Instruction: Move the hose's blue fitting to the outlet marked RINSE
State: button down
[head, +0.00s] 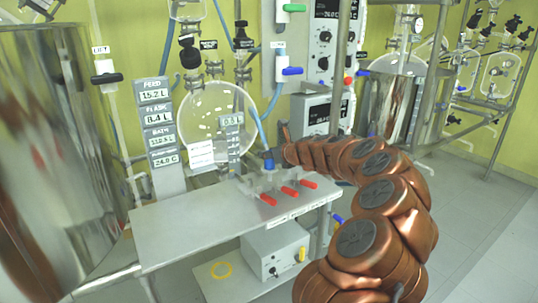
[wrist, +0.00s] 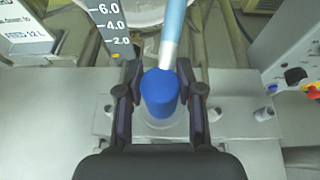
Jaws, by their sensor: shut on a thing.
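The hose's blue fitting (wrist: 160,92) is between the two black fingers of my gripper (wrist: 158,72), which are shut on it. A light blue hose (wrist: 173,35) runs up from it. A pale round collar (wrist: 164,132) shows beneath the fitting; I cannot tell whether they are joined. In the head view the fitting (head: 268,158) is over the grey outlet block (head: 262,182) on the bench, with the hose (head: 258,128) rising behind. My gripper's fingers are mostly hidden there behind my copper arm. The outlet labels are too small to read, so I cannot tell which is RINSE.
Red valve handles (head: 289,191) stick out from the block's front. A round glass flask (head: 215,115) stands behind, beside a column of displays (head: 158,125). A large steel vessel (head: 60,150) is at left. The bench top (head: 185,228) is clear at front left.

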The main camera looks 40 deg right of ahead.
aim_at(269, 163)
jog(key=shift+f+b, duration=1.3)
jog(key=shift+b, duration=0.2)
jog(key=shift+p, duration=0.4)
jog(key=shift+f, duration=0.6)
jog(key=c, duration=0.7)
grip_release()
jog(key=shift+o, duration=0.2)
jog(key=shift+s, duration=0.1)
